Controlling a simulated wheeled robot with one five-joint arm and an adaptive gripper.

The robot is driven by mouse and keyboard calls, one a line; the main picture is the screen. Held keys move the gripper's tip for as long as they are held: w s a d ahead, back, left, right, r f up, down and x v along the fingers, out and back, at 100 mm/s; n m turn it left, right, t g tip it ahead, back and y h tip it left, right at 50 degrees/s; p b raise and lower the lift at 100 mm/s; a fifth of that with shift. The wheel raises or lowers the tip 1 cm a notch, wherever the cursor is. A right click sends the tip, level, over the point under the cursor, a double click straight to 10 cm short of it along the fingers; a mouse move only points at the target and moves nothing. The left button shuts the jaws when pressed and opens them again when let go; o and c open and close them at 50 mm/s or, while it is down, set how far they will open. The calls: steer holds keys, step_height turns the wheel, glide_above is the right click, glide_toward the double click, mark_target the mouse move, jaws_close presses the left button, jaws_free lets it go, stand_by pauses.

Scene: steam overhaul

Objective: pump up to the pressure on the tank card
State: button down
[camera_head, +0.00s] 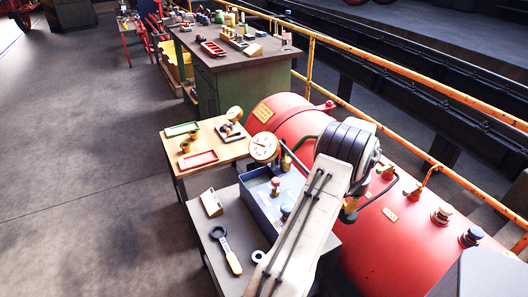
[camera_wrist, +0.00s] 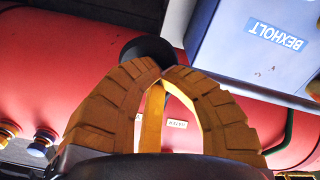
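The red tank (camera_head: 365,250) lies along the railing. A yellow plate (camera_head: 263,113) is on its far end and a small pale tag (camera_head: 390,214) on its side; neither is readable. A round white-faced gauge (camera_head: 264,147) stands beside the tank; its reading is too small to tell. The blue box (camera_head: 262,208) stands on the near bench and shows in the wrist view (camera_wrist: 235,50), labelled BEXHOLT. My gripper (camera_wrist: 162,70) has its orange fingertips together in front of a black round knob (camera_wrist: 140,48); whether they touch it is unclear. My arm hides the gripper in the head view.
The near bench (camera_head: 205,222) holds a yellow-handled tool (camera_head: 230,255) and a small stand (camera_head: 212,203). A wooden table (camera_head: 185,148) with trays is beyond it, then a green workbench (camera_head: 232,65). Yellow railing (camera_head: 385,62) runs behind the tank. The floor at left is clear.

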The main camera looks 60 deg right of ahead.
step_height(320, 180, down, 4)
steer(key=shift+w+r+b, duration=0.1)
steer(key=shift+r+b, duration=0.1)
steer(key=shift+b, duration=0.8)
step_height(320, 180, up, 18)
steer(key=p, duration=1.3)
steer(key=shift+r, duration=0.15)
steer(key=shift+d, duration=0.1)
step_height(320, 180, down, 18)
steer(key=b, duration=1.3)
step_height(320, 180, up, 18)
steer(key=p, duration=1.3)
